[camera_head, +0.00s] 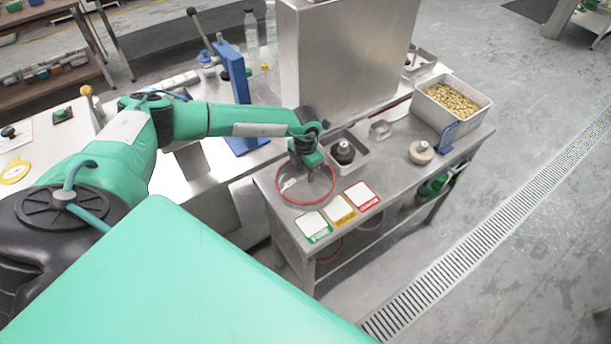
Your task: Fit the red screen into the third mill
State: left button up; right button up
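A thin red ring (279,190), which looks like the rim of the red screen, is at the left end of the steel table. My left gripper (309,177) points down over the ring, inside its outline in the picture. The fingers are small and dark, so I cannot tell whether they are open or shut on it, or whether the ring rests on the table. My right gripper is out of view. I cannot tell which thing is the third mill; a large steel housing (345,60) stands at the back of the table.
Green (313,224), yellow (340,210) and red (362,195) bordered cards lie along the front edge. A tray with a dark-knobbed part (344,151), a pale round piece (421,152) and a bean bin (483,99) stand rightward. A blue frame (236,75) rises behind my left arm.

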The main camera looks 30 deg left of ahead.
pick_arm(q)
grip_shut()
dwell(1.5)
